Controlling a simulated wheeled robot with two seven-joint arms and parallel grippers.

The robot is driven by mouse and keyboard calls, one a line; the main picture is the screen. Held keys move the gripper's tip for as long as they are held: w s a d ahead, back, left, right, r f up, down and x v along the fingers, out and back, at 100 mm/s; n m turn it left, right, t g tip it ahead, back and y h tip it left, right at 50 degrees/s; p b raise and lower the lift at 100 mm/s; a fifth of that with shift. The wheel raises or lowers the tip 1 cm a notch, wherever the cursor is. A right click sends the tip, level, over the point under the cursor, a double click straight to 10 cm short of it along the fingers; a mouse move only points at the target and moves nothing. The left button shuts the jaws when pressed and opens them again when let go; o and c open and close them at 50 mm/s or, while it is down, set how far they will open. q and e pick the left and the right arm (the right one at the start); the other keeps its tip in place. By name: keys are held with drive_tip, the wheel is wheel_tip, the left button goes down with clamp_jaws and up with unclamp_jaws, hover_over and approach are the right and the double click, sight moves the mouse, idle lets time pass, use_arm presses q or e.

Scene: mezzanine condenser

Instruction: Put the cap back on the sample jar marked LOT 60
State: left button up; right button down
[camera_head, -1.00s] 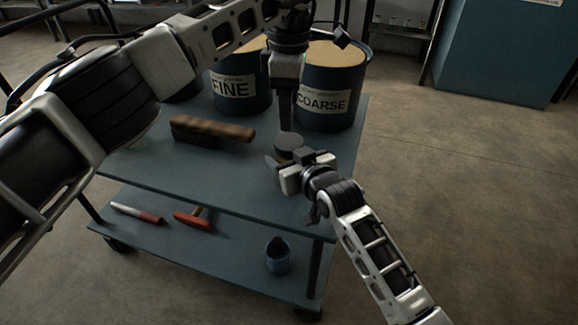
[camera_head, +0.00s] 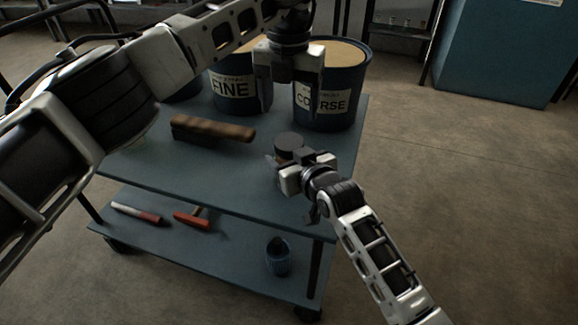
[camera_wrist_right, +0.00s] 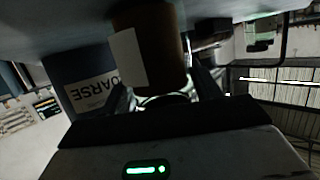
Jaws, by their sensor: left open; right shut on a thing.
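A jar, brown with a blank-looking pale label (camera_wrist_right: 150,50) in the right wrist view, is in my right gripper (camera_head: 288,172) near the cart's front right corner. In the head view a dark round cap (camera_head: 288,141) sits on top of the jar and looks level; whether it is fully seated I cannot tell. The gripper hides most of the jar there. No lot mark is readable. My left gripper (camera_head: 286,108) is open and empty above and behind the cap, apart from it, its fingers in front of the drums.
Drums marked FINE (camera_head: 230,90) and COARSE (camera_head: 338,100) stand at the back of the blue-grey cart top (camera_head: 215,175). A wooden-handled brush (camera_head: 212,129) lies left of the jar. The lower shelf (camera_head: 225,250) holds red-handled tools and a blue cup (camera_head: 278,258).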

sight(289, 141)
use_arm(q)
drive_tip(key=shift+f, duration=4.05)
use_arm(e)
drive_tip(key=shift+f, duration=0.1)
use_arm(q)
drive_tip(key=c, duration=1)
drive_tip(key=o, duration=1.1)
drive_tip(key=shift+r, duration=0.1)
